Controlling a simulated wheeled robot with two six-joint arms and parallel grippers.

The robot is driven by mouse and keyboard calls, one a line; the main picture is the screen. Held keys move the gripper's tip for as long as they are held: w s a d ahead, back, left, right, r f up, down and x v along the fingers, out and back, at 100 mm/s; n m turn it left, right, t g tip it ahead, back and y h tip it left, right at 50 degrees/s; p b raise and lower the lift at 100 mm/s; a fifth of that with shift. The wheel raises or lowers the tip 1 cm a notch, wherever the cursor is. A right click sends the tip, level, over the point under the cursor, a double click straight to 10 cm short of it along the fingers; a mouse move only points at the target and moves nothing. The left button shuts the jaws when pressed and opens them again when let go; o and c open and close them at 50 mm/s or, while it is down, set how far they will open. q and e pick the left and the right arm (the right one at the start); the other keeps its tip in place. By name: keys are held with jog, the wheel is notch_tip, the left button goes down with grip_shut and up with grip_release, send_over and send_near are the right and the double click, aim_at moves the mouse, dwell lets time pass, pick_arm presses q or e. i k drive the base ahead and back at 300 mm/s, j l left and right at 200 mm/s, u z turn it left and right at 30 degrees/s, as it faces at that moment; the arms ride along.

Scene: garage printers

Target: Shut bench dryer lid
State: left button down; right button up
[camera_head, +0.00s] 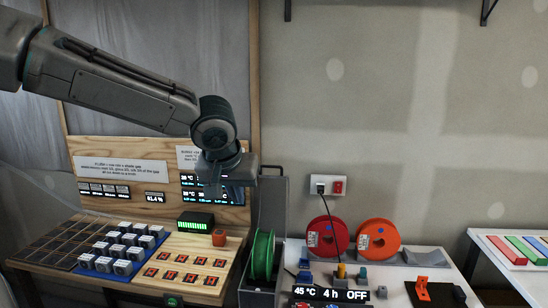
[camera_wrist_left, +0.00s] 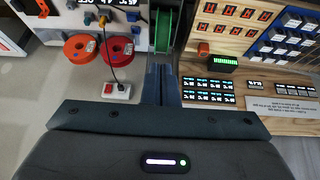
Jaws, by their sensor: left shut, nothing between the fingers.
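The bench dryer (camera_head: 258,299) is a narrow dark grey box at the bottom middle of the head view, with a green spool (camera_head: 262,256) standing in it. Its grey lid (camera_head: 274,208) stands upright at the back, so the dryer is open. My left gripper (camera_head: 211,191) is shut and empty, above the bench and left of the lid, apart from it as far as I can tell. In the left wrist view its closed fingers (camera_wrist_left: 162,82) point towards the dryer, and the green spool (camera_wrist_left: 163,30) shows beyond them. My right gripper is not in view.
A display panel (camera_head: 330,294) reads 45 °C, 4 h, OFF. Red (camera_head: 328,237) and orange (camera_head: 378,239) spools stand right of the dryer, below a wall socket (camera_head: 328,186) with a cable. Left are a wooden board (camera_head: 190,262) and several pale cubes (camera_head: 122,252).

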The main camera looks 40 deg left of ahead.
aim_at(272, 194)
jog(key=i+j, duration=0.6)
jog(key=i, duration=0.15)
jog(key=i+j, duration=0.65)
jog(key=i, duration=0.1)
